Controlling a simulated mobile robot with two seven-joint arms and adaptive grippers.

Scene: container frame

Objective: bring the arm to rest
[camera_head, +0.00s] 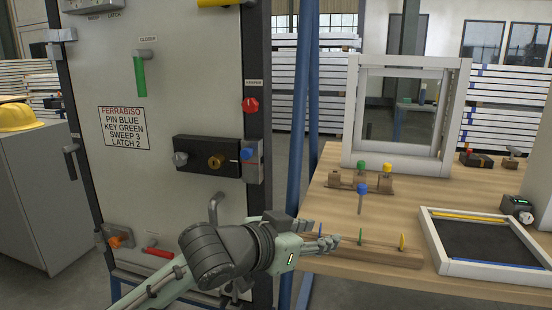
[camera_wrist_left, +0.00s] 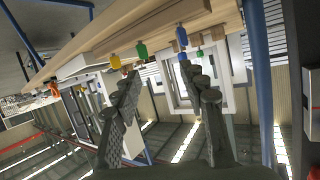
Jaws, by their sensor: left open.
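My left arm comes in from the bottom left in the head view, across the lower part of the grey door panel (camera_head: 180,85). My left gripper (camera_head: 328,242) is open, level with the left end of the wooden key rack (camera_head: 375,254) at the table's near edge. Whether it touches the rack cannot be told. In the left wrist view both dark fingers (camera_wrist_left: 163,78) are spread with nothing between them; blue, green and yellow heads (camera_wrist_left: 141,52) show beyond them. My right gripper is not in view.
The door panel carries a lock box (camera_head: 207,157), a blue-headed pin (camera_head: 249,154), a red knob (camera_head: 250,105) and a green handle (camera_head: 140,77). The wooden table (camera_head: 315,200) holds coloured pins, a white frame (camera_head: 352,110) and a dark tray (camera_head: 433,252). A blue post (camera_head: 301,100) stands between.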

